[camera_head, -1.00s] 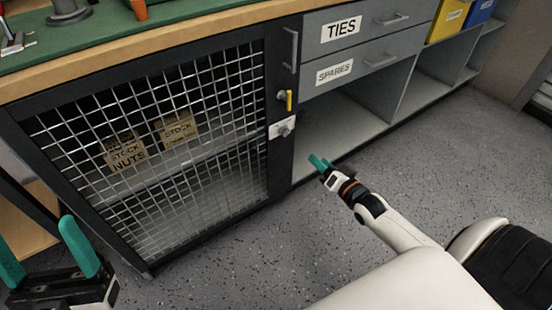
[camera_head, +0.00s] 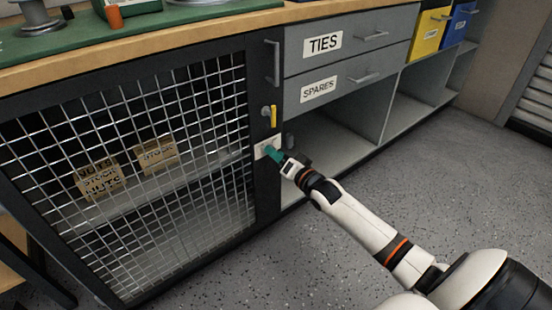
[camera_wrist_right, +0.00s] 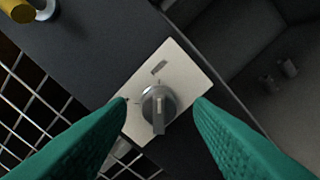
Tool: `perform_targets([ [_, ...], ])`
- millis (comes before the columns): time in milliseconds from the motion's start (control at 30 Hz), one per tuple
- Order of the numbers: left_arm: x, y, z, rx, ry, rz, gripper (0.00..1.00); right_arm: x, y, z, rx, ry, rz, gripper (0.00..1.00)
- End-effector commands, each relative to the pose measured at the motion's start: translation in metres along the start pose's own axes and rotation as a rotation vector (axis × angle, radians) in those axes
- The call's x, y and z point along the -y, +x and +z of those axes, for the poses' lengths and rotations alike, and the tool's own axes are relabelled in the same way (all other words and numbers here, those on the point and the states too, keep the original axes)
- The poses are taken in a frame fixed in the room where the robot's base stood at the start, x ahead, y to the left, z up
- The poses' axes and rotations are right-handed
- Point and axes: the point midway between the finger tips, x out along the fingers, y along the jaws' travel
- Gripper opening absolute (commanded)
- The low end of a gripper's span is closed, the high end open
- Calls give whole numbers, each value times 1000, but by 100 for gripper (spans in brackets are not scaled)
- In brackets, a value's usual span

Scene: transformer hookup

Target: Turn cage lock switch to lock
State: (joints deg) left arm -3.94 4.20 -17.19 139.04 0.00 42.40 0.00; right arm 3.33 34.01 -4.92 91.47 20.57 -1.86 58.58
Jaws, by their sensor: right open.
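The cage lock switch is a grey rotary knob (camera_wrist_right: 158,106) on a pale plate (camera_wrist_right: 183,72) on the cage door's dark frame. In the right wrist view the knob lies between my two green fingers, which are apart with a gap on either side of it. In the head view my right gripper (camera_head: 274,154) is at the switch plate (camera_head: 262,150) and hides the knob. The mesh cage door (camera_head: 262,205) is shut. The small lettering on the plate is not readable. My left gripper is out of view.
A yellow-handled piece (camera_head: 273,116) sits on the door frame above the switch, and it shows in the right wrist view (camera_wrist_right: 18,10). A door handle (camera_head: 272,62) is above that. Drawers (camera_head: 350,38) and open shelves (camera_head: 335,140) stand to the right.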

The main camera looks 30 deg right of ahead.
Motion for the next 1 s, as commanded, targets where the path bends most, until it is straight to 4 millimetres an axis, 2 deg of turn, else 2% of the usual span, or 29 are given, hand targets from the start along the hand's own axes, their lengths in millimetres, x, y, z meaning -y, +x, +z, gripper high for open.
perform_targets([
  [133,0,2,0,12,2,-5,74,0,9,0,1,-1,0,47],
  [433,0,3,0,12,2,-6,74,0,11,1,0,-1,0,47],
  [467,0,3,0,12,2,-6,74,0,11,1,0,-1,0,44],
  [700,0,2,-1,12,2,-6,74,0,10,0,0,0,0,5],
  [1000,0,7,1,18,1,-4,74,-2,10,1,0,-32,-1,4],
])
